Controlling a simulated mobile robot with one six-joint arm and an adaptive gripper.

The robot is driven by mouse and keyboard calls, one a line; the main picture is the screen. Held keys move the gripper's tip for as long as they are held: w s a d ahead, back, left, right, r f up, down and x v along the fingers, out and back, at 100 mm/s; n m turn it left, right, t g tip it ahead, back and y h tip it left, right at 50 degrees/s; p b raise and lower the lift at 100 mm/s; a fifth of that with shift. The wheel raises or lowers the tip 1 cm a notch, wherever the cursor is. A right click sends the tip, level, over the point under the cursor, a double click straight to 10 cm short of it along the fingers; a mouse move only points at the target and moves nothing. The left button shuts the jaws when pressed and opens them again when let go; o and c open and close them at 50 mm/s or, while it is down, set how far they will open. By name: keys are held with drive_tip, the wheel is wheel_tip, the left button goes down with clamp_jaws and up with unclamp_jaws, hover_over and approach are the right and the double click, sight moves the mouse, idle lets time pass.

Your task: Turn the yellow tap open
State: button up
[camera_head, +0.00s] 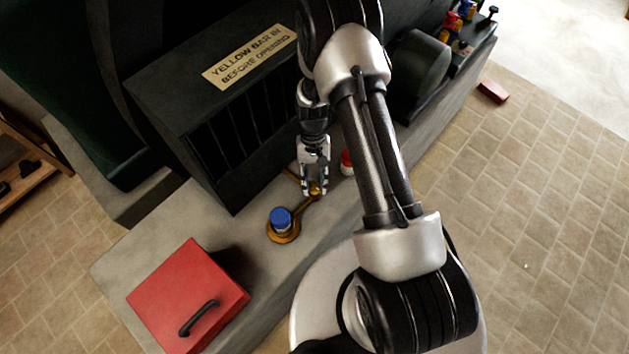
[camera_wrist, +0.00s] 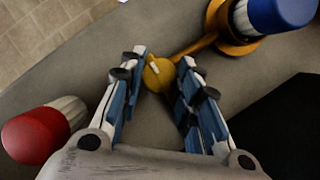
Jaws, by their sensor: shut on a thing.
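The yellow tap (camera_head: 315,190) sits on the grey ledge in front of the dark slatted box. In the wrist view its rounded yellow body (camera_wrist: 160,74) is between my fingertips, with a small pale piece on top. My gripper (camera_head: 314,188) is shut on it, reaching down from above. A yellow arm runs from the tap to a yellow round base (camera_head: 284,236) that carries a blue-capped piece (camera_head: 280,218). The blue cap (camera_wrist: 280,14) also shows at the top right of the wrist view. The fingers partly hide the tap in the head view.
A red-capped piece (camera_head: 347,158) stands close to my gripper; it shows in the wrist view (camera_wrist: 32,136). The dark box (camera_head: 160,85) bears a sign reading "YELLOW BAR IN BEFORE OPENING". A red box (camera_head: 180,290) with a black handle sits on the ledge (camera_head: 115,262) at lower left.

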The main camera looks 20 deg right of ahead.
drive_tip(key=o, duration=1)
drive_tip(key=shift+o, duration=0.2)
drive_tip(key=v, duration=0.7)
drive_tip(key=shift+r, duration=0.25)
